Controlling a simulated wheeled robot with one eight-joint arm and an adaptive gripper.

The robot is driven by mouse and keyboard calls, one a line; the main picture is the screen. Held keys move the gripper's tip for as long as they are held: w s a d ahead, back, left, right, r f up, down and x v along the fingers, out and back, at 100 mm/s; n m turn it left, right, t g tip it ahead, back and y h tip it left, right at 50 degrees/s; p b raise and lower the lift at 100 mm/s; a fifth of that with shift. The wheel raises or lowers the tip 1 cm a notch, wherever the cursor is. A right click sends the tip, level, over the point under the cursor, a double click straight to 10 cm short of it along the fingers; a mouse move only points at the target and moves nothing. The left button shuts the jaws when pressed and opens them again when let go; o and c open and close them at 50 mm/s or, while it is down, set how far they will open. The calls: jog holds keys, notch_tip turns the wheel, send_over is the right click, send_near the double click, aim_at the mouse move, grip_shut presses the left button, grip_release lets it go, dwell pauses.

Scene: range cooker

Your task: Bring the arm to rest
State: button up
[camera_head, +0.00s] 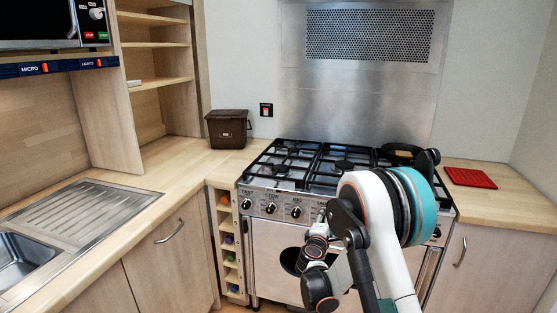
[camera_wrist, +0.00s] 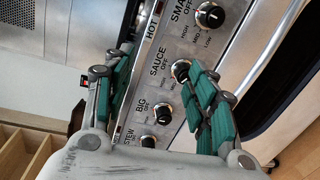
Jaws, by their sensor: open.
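My gripper (camera_wrist: 158,58) is open in the wrist view, with its two green-padded fingers apart and nothing between them. It faces the cooker's control panel (camera_wrist: 135,100), whose labelled knobs show between and beyond the fingers. The SAUCE knob (camera_wrist: 181,70) is close to the right finger in the picture; I cannot tell whether they touch. The BIG knob (camera_wrist: 165,113) shows between the fingers. In the head view my white and teal arm (camera_head: 382,215) is bent in front of the range cooker (camera_head: 270,240) and hides part of its front.
A dark pan (camera_head: 402,151) stands at the back right of the hob (camera_head: 318,165). A red mat (camera_head: 470,177) lies on the right worktop. A brown bin (camera_head: 227,128) stands on the left worktop, beyond the sink (camera_head: 22,262). Worktop around the bin is mostly clear.

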jog(key=s+d+r+m+g+y, duration=0.1)
jog(key=s+d+r+m+g, duration=0.2)
jog(key=s+r, duration=0.55)
jog(key=s+d+r+m+g, duration=0.25)
jog(key=s+r+m, duration=0.35)
jog(key=s+r, duration=0.3)
jog(key=s+a+f+m+g+y, duration=0.1)
jog(key=s+a+f+m+y, duration=0.1)
jog(key=s, duration=1.3)
jog(key=s+a+f+m+g+y, duration=0.1)
jog(key=s+a+m+g+y, duration=0.1)
jog(key=s, duration=1.4)
jog(key=shift+a+f+m+y, duration=0.4)
jog(key=shift+m+y, duration=0.2)
jog(key=shift+m, duration=0.5)
